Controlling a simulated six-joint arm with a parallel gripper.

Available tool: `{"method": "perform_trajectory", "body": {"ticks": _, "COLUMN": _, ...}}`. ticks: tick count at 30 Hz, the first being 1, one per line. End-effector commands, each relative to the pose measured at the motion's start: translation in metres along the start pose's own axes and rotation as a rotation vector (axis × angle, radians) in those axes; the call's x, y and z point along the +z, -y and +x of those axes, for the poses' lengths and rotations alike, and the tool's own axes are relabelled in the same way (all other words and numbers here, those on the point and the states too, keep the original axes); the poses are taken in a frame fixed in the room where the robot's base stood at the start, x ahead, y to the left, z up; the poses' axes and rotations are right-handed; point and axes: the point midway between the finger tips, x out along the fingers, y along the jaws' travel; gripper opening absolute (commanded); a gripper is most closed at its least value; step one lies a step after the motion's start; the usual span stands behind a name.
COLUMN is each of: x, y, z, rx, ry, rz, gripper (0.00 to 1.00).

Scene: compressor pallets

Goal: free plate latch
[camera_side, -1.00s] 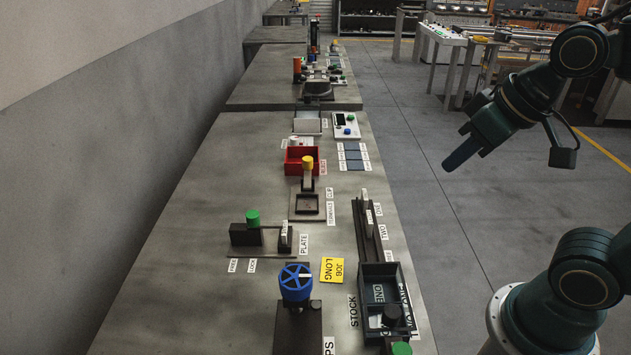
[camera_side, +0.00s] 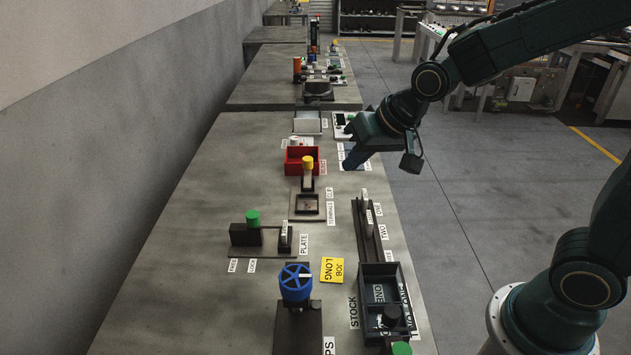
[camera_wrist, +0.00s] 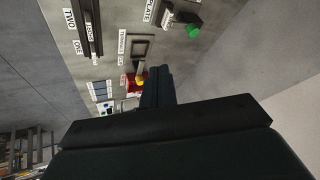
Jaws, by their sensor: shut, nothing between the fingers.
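The plate latch (camera_side: 248,233) is a dark block with a green knob (camera_side: 252,218) on top, at the middle left of the table. It stands on a dark base beside the PLATE label (camera_side: 304,244), with FREE and LOCK labels (camera_side: 242,266) in front; the knob is nearer the LOCK side. In the wrist view the green knob (camera_wrist: 193,31) shows at the upper right. My gripper (camera_side: 352,160) is shut and empty, over the table's right edge near the dark blue pads. It is well apart from the latch, farther back and to the right.
A red bin (camera_side: 295,167), a yellow-knobbed terminal clip (camera_side: 307,165) and a slotted rail (camera_side: 369,225) stand on the table. A blue handwheel (camera_side: 296,283) and a dark STOCK tray (camera_side: 366,290) are nearer the front. The table's left side is clear.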

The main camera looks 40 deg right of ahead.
Motion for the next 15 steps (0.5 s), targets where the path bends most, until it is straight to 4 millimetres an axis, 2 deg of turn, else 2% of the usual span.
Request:
{"method": "perform_trajectory", "body": {"ticks": 1, "x": -0.001, "y": 0.002, "z": 0.010, "rx": -0.004, "ry": 0.004, "rz": 0.013, "gripper": 0.00}}
{"method": "perform_trajectory", "body": {"ticks": 15, "x": -0.011, "y": 0.020, "z": 0.094, "rx": -0.056, "ry": -0.008, "rz": 0.163, "gripper": 0.00}}
